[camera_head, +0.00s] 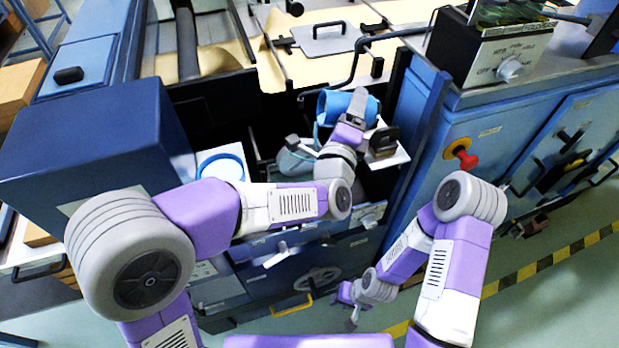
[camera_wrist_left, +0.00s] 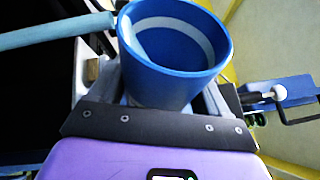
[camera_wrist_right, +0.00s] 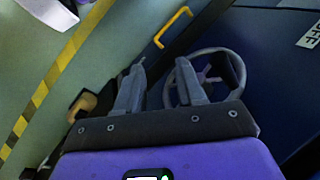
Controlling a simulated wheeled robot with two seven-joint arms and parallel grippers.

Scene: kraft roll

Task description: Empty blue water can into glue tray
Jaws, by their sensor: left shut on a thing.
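The blue water can (camera_head: 340,106) is held over the dark gap in the machine, tilted on its side in the head view. My left gripper (camera_head: 352,108) is shut on it. In the left wrist view the can (camera_wrist_left: 170,85) sits between the fingers, its round mouth towards the camera and its pale blue spout (camera_wrist_left: 55,34) running left. A pale band shows inside; I cannot tell how much water it holds. I cannot make out the glue tray for certain below the can and arm. My right gripper (camera_wrist_right: 160,68) is open and empty, low before the machine front.
A red knob (camera_head: 464,156) sticks out of the blue cabinet at right. A blue-rimmed round thing (camera_head: 222,167) stands left of the gap. A handwheel (camera_wrist_right: 228,72) and yellow handle (camera_wrist_right: 173,27) are near my right gripper.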

